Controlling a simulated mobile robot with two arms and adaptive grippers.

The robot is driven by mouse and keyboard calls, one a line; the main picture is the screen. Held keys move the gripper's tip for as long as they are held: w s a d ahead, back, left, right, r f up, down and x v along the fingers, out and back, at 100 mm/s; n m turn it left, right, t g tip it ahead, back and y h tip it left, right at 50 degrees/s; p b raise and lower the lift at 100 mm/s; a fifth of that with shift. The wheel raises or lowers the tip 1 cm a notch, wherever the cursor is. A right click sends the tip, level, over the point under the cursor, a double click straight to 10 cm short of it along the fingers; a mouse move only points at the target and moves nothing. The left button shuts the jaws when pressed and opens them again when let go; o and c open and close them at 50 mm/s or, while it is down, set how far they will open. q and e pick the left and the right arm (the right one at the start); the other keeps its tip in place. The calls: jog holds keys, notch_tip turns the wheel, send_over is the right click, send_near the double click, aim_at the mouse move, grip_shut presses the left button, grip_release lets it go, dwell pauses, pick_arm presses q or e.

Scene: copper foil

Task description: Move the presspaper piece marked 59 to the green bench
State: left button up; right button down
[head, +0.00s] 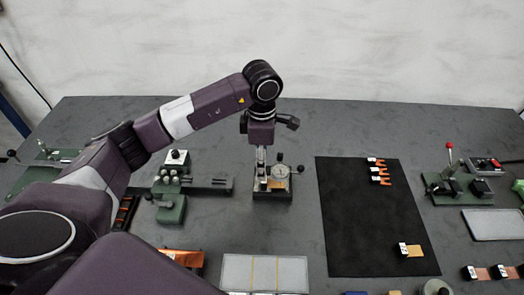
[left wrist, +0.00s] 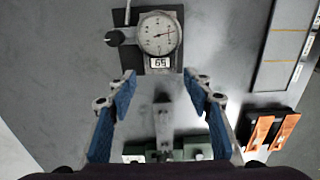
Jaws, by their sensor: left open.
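A dial gauge stand (head: 282,195) stands mid-table, and its round dial also shows in the left wrist view (left wrist: 158,34). A small white tag reading 59, upside down, marks the presspaper piece (left wrist: 159,62) at the dial's near edge; most of the piece is hidden. My left gripper (head: 262,180) points down over the stand. In the left wrist view its blue-padded fingers (left wrist: 160,85) are spread, with the tag just beyond and between the tips, and nothing held. A green bench-like device (head: 172,205) stands left of the gauge; I cannot tell whether it is the green bench.
A black mat (head: 360,220) at right holds several copper strips and a tan tagged piece (head: 415,251). Another green device (head: 440,190) with a red-knobbed lever stands farther right. A pale tray (head: 235,272) lies at the front. The table behind the gauge is clear.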

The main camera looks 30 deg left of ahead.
aim_at(273, 181)
pick_arm(q)
notch_tip(273, 181, down, 5)
jog(key=shift+s+p, duration=0.15)
jog(key=shift+p, duration=0.55)
jog(key=shift+f, duration=0.6)
pick_arm(e)
jog(key=shift+w+d+r, duration=0.1)
jog(key=shift+w+r, duration=0.1)
jog(key=shift+r, duration=0.3)
jog(key=shift+w+r, duration=0.15)
jog(key=shift+r, duration=0.35)
pick_arm(q)
jog(key=c, duration=1.2)
jog(key=o, duration=0.4)
jog(key=c, duration=0.3)
jog(key=shift+c, duration=0.2)
pick_arm(e)
jog(key=shift+s, duration=0.35)
